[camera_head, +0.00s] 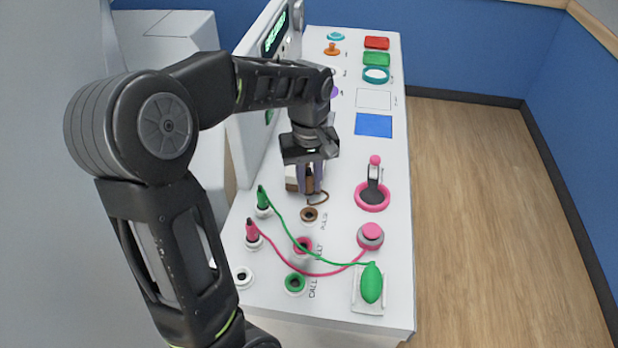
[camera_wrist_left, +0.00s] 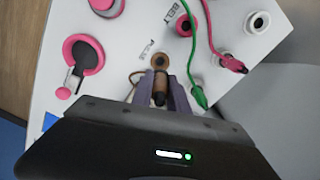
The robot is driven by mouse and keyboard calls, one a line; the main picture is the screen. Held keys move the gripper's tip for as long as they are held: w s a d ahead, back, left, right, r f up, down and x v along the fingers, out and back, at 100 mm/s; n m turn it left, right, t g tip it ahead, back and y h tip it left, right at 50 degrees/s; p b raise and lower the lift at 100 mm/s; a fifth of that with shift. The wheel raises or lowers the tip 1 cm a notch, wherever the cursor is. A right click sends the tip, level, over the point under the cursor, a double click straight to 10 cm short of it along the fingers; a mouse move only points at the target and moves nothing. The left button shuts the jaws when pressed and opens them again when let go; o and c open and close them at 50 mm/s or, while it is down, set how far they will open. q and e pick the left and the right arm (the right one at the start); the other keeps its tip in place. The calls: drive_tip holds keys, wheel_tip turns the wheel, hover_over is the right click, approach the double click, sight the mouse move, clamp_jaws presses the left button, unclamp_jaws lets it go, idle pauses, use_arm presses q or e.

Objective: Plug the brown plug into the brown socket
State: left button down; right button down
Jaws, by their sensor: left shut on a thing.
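My left gripper (camera_head: 310,178) is shut on the brown plug (camera_head: 309,182), just behind the brown socket (camera_head: 311,215) marked PULSE. In the left wrist view the plug (camera_wrist_left: 160,88) sits between the purple-grey fingers of the gripper (camera_wrist_left: 160,92), with its tip toward the brown socket (camera_wrist_left: 160,60). The plug and socket look close together but apart; the height gap is hard to judge. A brown cord loops beside the plug. The socket's dark hole is visible and empty. My right gripper is not in view.
A green plug (camera_head: 263,198) and a pink plug (camera_head: 252,232) stand left of the socket, with cords crossing the panel. Pink (camera_head: 303,245) and green (camera_head: 295,283) sockets lie nearer the front. A pink ring with a lever (camera_head: 372,195) stands to the right.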

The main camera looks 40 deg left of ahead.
sight(310, 191)
use_arm(q)
drive_tip(key=shift+f+b, duration=1.55)
drive_tip(key=shift+f, duration=0.9)
drive_tip(key=shift+d, duration=0.15)
drive_tip(key=shift+f+b, duration=0.95)
drive_tip(key=shift+f, duration=0.5)
drive_tip(key=c, duration=1.2)
unclamp_jaws()
drive_tip(key=shift+r, duration=0.15)
wheel_tip(310, 191, up, 8)
drive_tip(key=shift+s+f, duration=0.1)
drive_tip(key=shift+f, duration=0.1)
